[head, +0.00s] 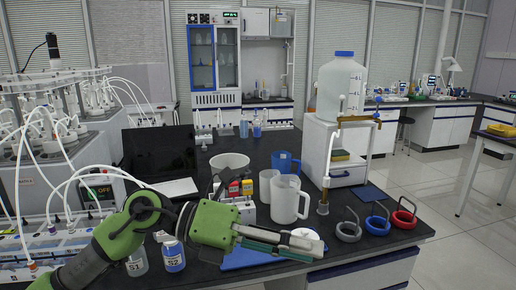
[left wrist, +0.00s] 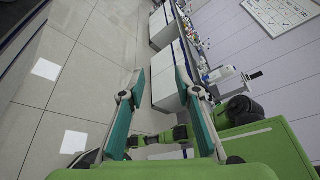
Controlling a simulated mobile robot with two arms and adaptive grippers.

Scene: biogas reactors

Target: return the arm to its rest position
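My left arm, green, comes in from the lower left of the head view and reaches right across the front of the dark bench. Its left gripper (head: 304,248) points right, above the bench's front part, in front of a clear beaker mug (head: 288,200). In the left wrist view the two teal fingers of the left gripper (left wrist: 160,72) stand apart with nothing between their tips, so it is open and empty. Behind the fingers in that view are floor, cabinets and wall. Green parts, probably of my own body, show at lower right there. My right gripper is not seen.
Bottles S1 (head: 136,262) and S2 (head: 173,255) stand close below the left forearm. Reactors with tubing (head: 50,130) crowd the left.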

